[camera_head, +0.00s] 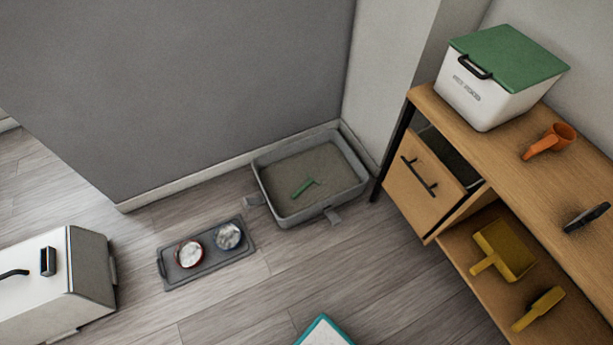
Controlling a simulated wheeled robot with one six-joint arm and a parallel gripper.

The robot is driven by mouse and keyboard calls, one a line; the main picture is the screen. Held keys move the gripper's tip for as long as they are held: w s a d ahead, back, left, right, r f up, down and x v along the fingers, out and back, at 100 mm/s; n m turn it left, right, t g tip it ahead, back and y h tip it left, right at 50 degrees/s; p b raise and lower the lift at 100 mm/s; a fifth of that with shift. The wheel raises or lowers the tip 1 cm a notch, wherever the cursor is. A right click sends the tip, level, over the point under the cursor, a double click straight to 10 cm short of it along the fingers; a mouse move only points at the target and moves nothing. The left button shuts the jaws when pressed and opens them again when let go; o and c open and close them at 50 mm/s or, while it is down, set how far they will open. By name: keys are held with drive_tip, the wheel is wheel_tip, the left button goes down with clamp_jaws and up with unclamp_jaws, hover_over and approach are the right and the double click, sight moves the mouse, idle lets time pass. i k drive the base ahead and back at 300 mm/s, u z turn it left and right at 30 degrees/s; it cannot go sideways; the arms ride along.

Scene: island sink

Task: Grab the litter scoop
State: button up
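A small green tool, which looks like the litter scoop (304,188), lies in the grey litter box (262,178) on the floor against the wall. Its handle shows on top of the litter; I cannot tell whether part of it is buried. The litter box stands in the corner, left of the wooden shelf unit. My gripper is not in view.
A grey tray (171,281) with two bowls sits left of the litter box. A white case (40,290) stands lower left. The wooden shelf unit (480,155) bears a green-lidded bin (490,95), an orange scoop (550,141) and a yellow dustpan (508,248). Floor between is clear.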

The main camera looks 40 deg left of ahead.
sight(309, 182)
drive_tip(key=u, duration=0.4)
drive_tip(key=i, duration=0.6)
drive_tip(key=u, duration=1.3)
drive_tip(key=i, duration=0.6)
drive_tip(key=u, duration=0.6)
